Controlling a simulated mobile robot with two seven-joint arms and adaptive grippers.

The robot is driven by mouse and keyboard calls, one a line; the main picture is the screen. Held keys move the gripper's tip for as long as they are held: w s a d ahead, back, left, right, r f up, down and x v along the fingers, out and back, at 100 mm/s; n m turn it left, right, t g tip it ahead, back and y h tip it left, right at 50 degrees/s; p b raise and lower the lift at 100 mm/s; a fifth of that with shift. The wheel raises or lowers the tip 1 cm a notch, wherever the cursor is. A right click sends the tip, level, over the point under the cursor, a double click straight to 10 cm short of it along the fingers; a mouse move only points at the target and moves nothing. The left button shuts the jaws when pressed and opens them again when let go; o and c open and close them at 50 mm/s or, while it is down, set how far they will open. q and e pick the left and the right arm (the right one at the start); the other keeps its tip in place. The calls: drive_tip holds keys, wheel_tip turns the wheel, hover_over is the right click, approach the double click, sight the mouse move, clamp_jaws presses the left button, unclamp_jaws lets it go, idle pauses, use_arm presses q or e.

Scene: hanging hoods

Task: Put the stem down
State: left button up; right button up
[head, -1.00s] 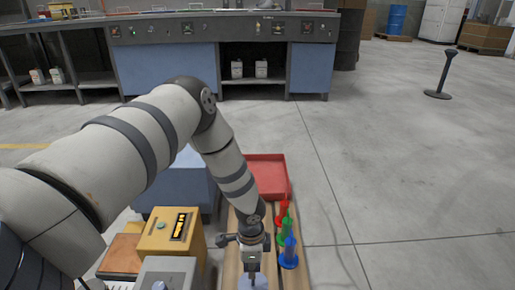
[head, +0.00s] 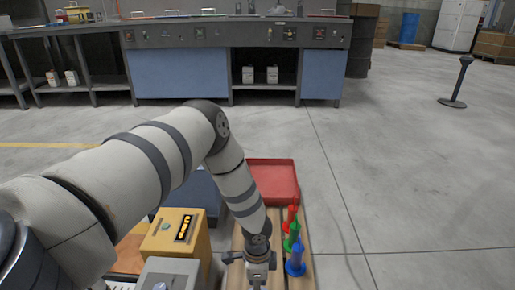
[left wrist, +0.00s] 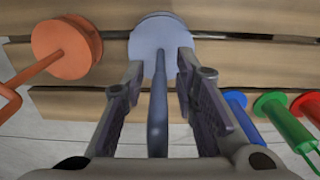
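A pale blue-grey stem with a round base (left wrist: 160,36) and a darker rod (left wrist: 157,112) shows in the left wrist view. Its base appears to rest on wooden slats (left wrist: 250,60). My left gripper (left wrist: 159,66) has its fingers on both sides of the rod, with a gap showing on each side. In the head view my left gripper (head: 258,272) is at the bottom edge over the slats, and the stem is out of sight there. My right gripper is not in view.
Red (head: 291,214), green (head: 292,241) and blue (head: 296,264) pieces stand close right of my left gripper. An orange piece (left wrist: 65,48) is left of the stem in the wrist view. A red tray (head: 272,182) lies beyond. A yellow box (head: 171,236) is to the left.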

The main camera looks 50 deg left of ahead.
use_arm(q)
wheel_tip(320, 180, up, 12)
drive_tip(key=p, duration=0.5)
drive_tip(key=shift+a+r, duration=0.1)
drive_tip(key=shift+r, duration=0.1)
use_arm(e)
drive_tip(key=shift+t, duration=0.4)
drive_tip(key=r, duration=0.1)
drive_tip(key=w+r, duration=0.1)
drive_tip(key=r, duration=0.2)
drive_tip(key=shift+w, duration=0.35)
use_arm(q)
drive_tip(key=shift+f, duration=0.1)
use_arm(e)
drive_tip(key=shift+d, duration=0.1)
